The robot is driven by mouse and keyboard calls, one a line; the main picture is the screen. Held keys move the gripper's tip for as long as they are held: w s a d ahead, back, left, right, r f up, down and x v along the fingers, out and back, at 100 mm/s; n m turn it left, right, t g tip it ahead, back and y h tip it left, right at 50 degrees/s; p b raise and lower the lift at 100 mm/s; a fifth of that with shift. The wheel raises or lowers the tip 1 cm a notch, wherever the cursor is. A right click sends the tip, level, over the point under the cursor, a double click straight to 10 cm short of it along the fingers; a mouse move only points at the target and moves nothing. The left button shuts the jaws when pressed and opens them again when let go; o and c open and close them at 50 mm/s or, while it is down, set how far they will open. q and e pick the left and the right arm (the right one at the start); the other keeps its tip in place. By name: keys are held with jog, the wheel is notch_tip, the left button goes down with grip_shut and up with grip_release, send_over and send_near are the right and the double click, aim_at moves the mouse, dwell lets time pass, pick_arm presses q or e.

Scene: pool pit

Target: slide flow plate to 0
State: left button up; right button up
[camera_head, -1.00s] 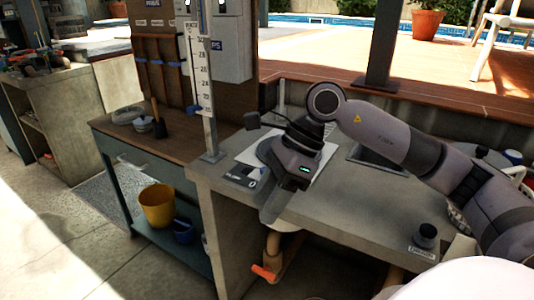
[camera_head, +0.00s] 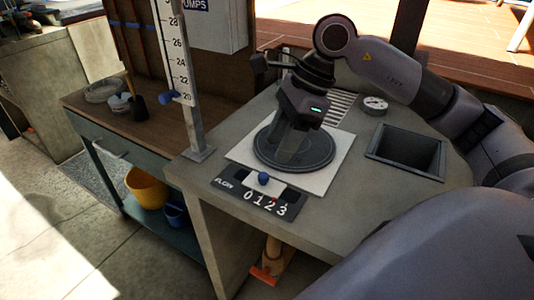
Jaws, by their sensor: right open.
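The flow scale (camera_head: 232,187) is a dark label strip at the front of the bench, marked 0, 1, 2, 3 from left to right. A small red mark shows just above the 2. My right gripper (camera_head: 285,150) is open and points down over the dark round disc (camera_head: 315,156), behind the knob and apart from it in the picture. Its fingertips are hard to make out against the disc. My left gripper is out of view.
The disc sits on a white square sheet (camera_head: 329,183). A ruled post (camera_head: 186,85) stands at the bench's left corner. A square basin (camera_head: 407,150) and a small gauge (camera_head: 375,105) are to the right. The bench (camera_head: 350,215) is clear right of the scale.

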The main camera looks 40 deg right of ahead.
aim_at(263, 175)
jog(key=shift+x, duration=3.5)
grip_shut()
